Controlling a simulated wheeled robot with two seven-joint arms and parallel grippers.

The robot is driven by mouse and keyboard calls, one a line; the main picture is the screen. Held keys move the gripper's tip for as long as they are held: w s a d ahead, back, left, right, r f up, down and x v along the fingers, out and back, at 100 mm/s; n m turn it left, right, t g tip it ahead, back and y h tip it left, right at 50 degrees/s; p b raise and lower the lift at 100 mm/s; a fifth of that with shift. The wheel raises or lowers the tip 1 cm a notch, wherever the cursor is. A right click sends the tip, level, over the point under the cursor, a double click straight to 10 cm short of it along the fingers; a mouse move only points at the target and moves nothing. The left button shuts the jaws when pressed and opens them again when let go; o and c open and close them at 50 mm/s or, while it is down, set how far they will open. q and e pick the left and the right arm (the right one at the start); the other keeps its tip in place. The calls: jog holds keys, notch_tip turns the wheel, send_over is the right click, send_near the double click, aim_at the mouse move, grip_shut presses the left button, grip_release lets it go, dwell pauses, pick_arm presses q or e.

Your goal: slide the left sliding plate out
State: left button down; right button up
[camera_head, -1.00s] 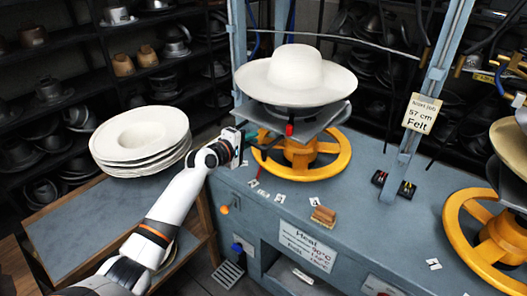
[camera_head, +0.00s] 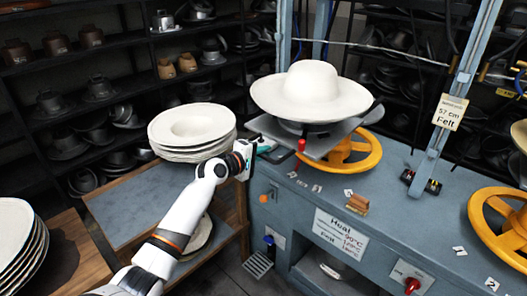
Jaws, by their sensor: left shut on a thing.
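The left sliding plate (camera_head: 335,143) is a flat grey plate on the blue press bench. It bears a white wide-brimmed felt hat (camera_head: 311,90) on a dark form. The plate sits out to the left of the yellow handwheel (camera_head: 362,160), which is partly hidden behind it. A red knob (camera_head: 301,146) stands at its near left part. My left gripper (camera_head: 272,151) is shut at the plate's left end; the exact grip spot is small and dark. My right gripper is not in view.
A stack of white hats (camera_head: 192,133) stands on a side table (camera_head: 135,205) left of my arm. Another stack (camera_head: 18,245) is at the far left. A blue post (camera_head: 452,100) and a second yellow handwheel (camera_head: 500,225) stand to the right. A small brown block (camera_head: 355,205) lies on the bench.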

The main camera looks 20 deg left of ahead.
pick_arm(q)
jog(key=shift+f, duration=0.2)
jog(key=c, duration=1.5)
grip_release()
jog(key=shift+s+r, duration=0.1)
jog(key=shift+s, duration=0.1)
jog(key=shift+o, duration=0.2)
jog(key=shift+a+r, duration=0.1)
jog(key=shift+s, duration=0.1)
jog(key=shift+s+a, duration=0.15)
jog(key=shift+s, duration=0.15)
jog(key=b+v, duration=0.2)
jog(key=v, duration=0.9)
jog(key=shift+s+b, duration=0.2)
jog(key=shift+b, duration=0.15)
jog(key=shift+r, duration=0.1)
